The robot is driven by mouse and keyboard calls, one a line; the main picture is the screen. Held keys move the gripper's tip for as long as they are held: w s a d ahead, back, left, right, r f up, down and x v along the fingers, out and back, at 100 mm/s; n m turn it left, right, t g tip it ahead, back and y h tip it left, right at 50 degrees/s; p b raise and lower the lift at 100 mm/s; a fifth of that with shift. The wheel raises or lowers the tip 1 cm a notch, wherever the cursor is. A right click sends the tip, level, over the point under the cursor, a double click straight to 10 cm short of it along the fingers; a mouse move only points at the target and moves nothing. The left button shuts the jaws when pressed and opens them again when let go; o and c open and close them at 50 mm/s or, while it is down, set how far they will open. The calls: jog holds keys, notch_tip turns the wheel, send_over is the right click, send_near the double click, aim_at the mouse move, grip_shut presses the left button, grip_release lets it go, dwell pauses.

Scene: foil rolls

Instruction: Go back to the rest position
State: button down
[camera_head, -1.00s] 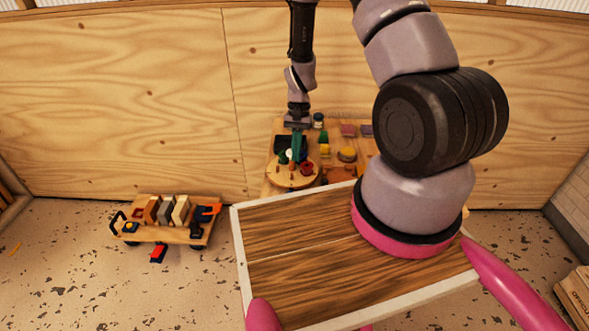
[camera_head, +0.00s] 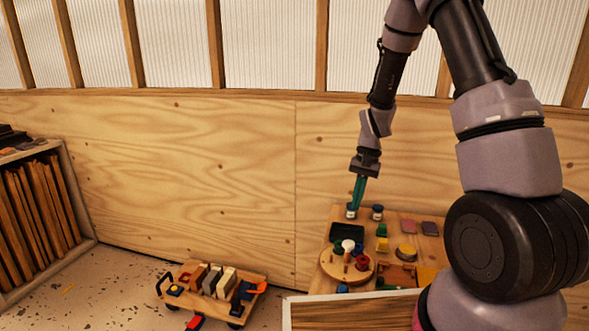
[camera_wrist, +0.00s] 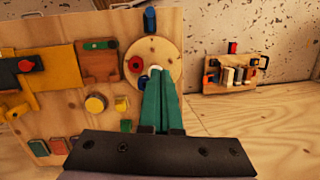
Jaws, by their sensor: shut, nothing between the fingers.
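My gripper (camera_head: 358,190) is in the middle right of the head view, at the end of my raised arm. Its teal fingers are together with nothing between them, pointing down. In the head view they overlap the back edge of a wooden board (camera_head: 425,245) that carries colourful parts. In the wrist view the shut fingers (camera_wrist: 157,85) overlap the lower edge of a round wooden disc (camera_wrist: 158,52) on that board. I cannot tell the exact gap between the fingertips and the board.
A small wooden cart (camera_head: 212,283) with several upright blocks stands on the floor at lower left. A shelf (camera_head: 38,215) of wooden boards is at far left. A plywood wall (camera_head: 200,190) stands behind.

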jog(key=s+d+r+t, duration=0.1)
jog(key=s+r+t, duration=0.1)
jog(key=r, duration=0.8)
jog(key=s+r+t, duration=0.2)
jog(key=s+r, duration=0.1)
jog(key=r, duration=0.7)
jog(key=s+d+r+n+t, duration=0.1)
jog(key=s+r+t, duration=0.3)
jog(key=s+r, duration=0.9)
jog(key=shift+s+d+t, duration=0.3)
jog(key=shift+s+d, duration=0.05)
jog(key=shift+s, duration=0.4)
